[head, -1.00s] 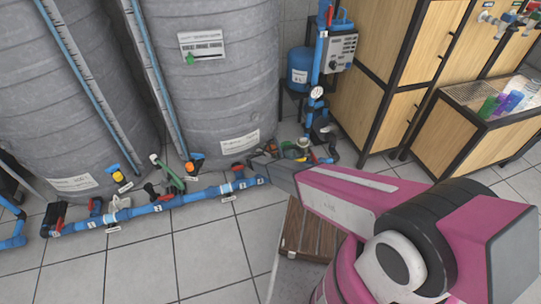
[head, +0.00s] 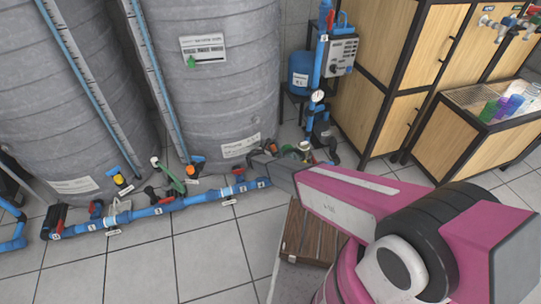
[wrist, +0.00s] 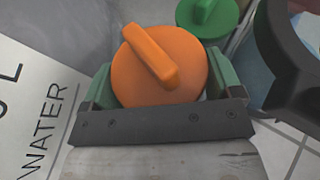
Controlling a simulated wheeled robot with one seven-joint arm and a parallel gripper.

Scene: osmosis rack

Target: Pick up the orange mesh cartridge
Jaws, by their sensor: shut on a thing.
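In the wrist view, the orange mesh cartridge (wrist: 185,68) shows as a round orange top with a raised bar across it. It sits between the two green-padded fingers of my gripper (wrist: 158,84), which is shut on it. Its lower body and any mesh are hidden behind the dark gripper bar. In the head view, my gripper (head: 262,160) reaches low to the pipework by the foot of the right-hand grey tank. I cannot make out the cartridge there.
A green knob (wrist: 208,15) stands just behind the cartridge. A white label (wrist: 35,115) reading WATER is close on the left. Tiled floor in front is clear.

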